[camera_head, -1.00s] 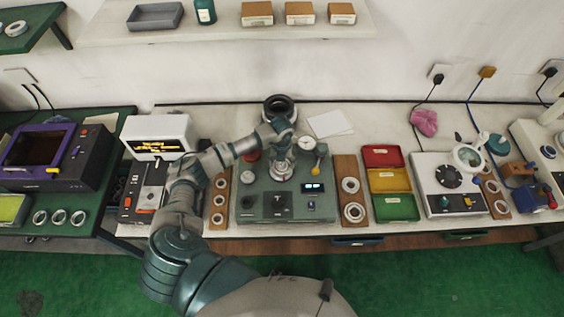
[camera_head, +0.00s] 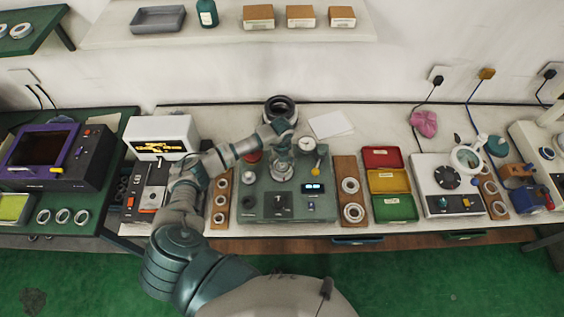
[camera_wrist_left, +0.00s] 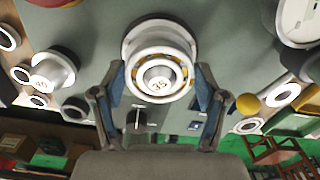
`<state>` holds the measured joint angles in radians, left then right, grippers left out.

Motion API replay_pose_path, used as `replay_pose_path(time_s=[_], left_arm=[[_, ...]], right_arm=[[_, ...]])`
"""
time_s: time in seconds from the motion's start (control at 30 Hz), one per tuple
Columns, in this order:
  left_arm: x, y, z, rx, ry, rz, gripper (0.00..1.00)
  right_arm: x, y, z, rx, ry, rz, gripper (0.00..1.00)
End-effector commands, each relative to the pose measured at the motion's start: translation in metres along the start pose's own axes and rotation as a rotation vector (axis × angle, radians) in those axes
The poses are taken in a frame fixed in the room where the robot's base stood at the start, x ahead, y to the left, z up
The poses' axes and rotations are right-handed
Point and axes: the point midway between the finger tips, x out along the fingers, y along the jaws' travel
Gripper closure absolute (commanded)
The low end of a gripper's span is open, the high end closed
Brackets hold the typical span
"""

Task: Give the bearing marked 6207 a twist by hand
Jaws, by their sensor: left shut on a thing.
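A pale metal bearing (camera_head: 281,172) sits on the grey-green test device (camera_head: 313,206) in the middle of the bench. In the left wrist view the same bearing (camera_wrist_left: 160,62) shows end-on, with a white outer ring, a brass-coloured cage and a stepped hub at its centre. No number can be read on it. My left gripper (camera_wrist_left: 160,88) has one finger on each side of the bearing and is shut on it; in the head view it comes down from above (camera_head: 281,160). My right gripper is not in view.
Wooden boards with rings (camera_head: 351,187) flank the device. A round dial gauge (camera_head: 308,143) stands close to the gripper on the right. Red, yellow and green bins (camera_head: 396,208) are farther right. A lit display (camera_head: 160,139) stands to the left.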

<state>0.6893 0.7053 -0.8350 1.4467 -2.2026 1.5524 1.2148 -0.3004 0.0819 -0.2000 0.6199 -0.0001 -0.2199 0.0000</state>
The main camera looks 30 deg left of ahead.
Motion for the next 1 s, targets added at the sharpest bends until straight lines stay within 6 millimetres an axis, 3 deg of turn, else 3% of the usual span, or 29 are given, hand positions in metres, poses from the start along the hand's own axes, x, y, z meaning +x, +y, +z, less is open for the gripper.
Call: replay_pose_path(time_s=[0.57, 1.0], left_arm=[[0.0, 0.001, 0.0, -0.101, 0.0, 0.002, 0.78], [0.0, 0.002, 0.0, -0.279, -0.001, 0.001, 0.78]], right_arm=[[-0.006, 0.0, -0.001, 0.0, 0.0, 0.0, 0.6], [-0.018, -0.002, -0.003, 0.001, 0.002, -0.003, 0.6]])
